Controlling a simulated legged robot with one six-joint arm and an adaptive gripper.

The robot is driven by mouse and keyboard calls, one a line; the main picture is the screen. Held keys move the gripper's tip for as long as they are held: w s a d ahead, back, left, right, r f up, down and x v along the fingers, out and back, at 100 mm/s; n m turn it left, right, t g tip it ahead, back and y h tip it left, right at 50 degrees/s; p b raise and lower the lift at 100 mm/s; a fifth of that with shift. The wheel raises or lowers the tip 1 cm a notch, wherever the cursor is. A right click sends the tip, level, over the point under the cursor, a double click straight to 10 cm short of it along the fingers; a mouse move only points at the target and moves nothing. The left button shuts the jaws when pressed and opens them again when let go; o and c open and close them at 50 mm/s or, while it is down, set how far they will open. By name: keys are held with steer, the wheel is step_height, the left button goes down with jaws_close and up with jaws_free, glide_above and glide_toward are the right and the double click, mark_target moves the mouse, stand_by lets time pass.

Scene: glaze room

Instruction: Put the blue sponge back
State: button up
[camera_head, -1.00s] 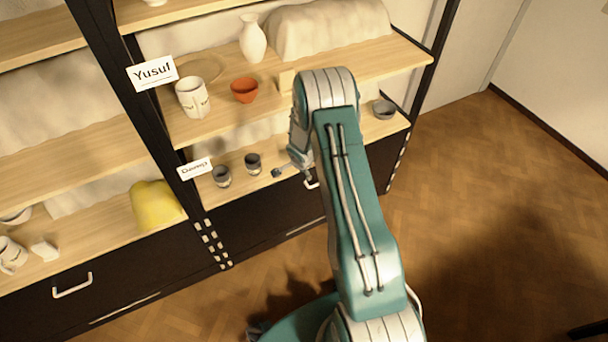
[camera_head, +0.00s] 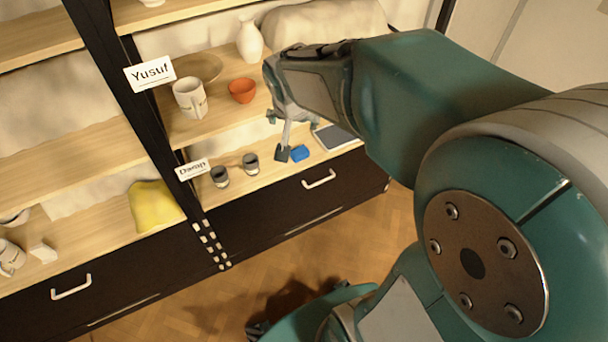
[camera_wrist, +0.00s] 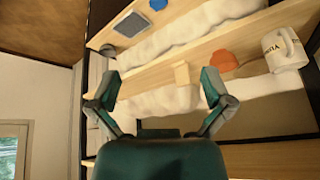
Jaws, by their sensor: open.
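The blue sponge (camera_head: 300,153) lies on the lower shelf of the right-hand bay, near the front edge, left of a flat grey tray (camera_head: 333,137). In the upside-down wrist view a bit of the blue sponge (camera_wrist: 157,4) shows at the top edge, beside the grey tray (camera_wrist: 130,24). My gripper (camera_head: 278,134) is open and empty in front of the shelves. One dark fingertip appears just left of the sponge in the head view; I cannot tell how far apart they are in depth. In the wrist view my gripper (camera_wrist: 160,88) has its fingers spread wide.
Two dark cups (camera_head: 250,163) stand left of the sponge. Above are a white mug (camera_head: 190,98), an orange bowl (camera_head: 242,90) and a white vase (camera_head: 249,40). A yellow lump (camera_head: 155,207) sits in the left bay.

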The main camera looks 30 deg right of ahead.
steer(key=s+a+r+n+y, duration=0.1)
steer(key=s+a+r+n, duration=0.1)
steer(key=s, duration=0.6)
steer(key=s+a+r+n+y, duration=0.1)
steer(key=s+a+n, duration=0.3)
steer(key=s, duration=0.5)
steer(key=shift+r+n+t, duration=0.4)
steer(key=shift+r, duration=0.4)
steer(key=shift+w, duration=0.1)
